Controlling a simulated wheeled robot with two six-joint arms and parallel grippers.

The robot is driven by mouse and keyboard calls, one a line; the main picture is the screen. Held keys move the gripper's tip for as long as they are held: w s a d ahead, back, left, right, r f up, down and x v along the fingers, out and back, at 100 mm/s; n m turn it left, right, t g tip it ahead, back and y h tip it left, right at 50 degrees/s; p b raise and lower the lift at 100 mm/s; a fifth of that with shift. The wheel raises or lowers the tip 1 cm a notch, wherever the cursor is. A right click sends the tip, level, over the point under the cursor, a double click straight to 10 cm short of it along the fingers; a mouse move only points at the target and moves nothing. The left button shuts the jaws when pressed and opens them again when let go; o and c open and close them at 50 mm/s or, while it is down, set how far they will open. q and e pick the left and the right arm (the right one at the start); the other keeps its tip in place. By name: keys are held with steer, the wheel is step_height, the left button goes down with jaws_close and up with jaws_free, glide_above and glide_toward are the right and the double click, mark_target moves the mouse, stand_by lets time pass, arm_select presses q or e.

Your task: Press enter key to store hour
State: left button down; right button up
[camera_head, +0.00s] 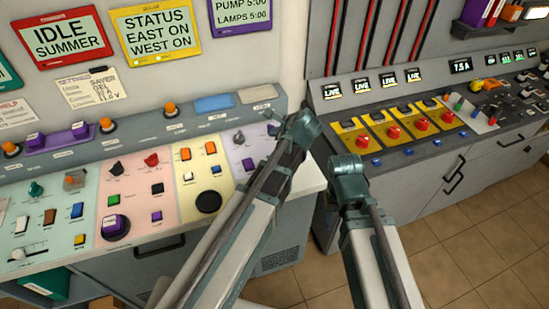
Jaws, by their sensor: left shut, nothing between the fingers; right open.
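The control desk (35,168) on the left has coloured panels with several small keys. The lilac panel (240,180) holds a purple key (248,164), and another purple key (157,216) is on the pink panel (138,180). Key labels are too small to read, so I cannot tell which one is enter. My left gripper (274,122) is shut and empty over the desk's right end, above and right of the lilac panel. I cannot tell if it touches anything. My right gripper (348,164) is open, right of the desk, its fingers mostly hidden.
Screens above the desk read "IDLE SUMMER" (62,40), "STATUS EAST ON WEST ON" (155,30) and "PUMP 5:00 LAMPS 5:00" (240,12). A settings note (90,87) is below. A grey cabinet (430,172) with red knobs stands right. Tiled floor (480,250) is clear.

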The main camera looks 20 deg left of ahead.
arm_select(q)
steer(key=shift+f, duration=0.1)
step_height(320, 180, down, 9)
steer(key=b, duration=0.9)
stand_by(1.8)
steer(key=shift+f+b, duration=0.25)
steer(key=shift+b, duration=0.1)
steer(key=shift+f+b, duration=0.4)
steer(key=shift+b, duration=0.05)
stand_by(0.6)
steer(key=shift+r, duration=0.1)
steer(key=shift+r+p, duration=0.75)
steer(key=shift+p, duration=0.15)
steer(key=shift+r, duration=0.15)
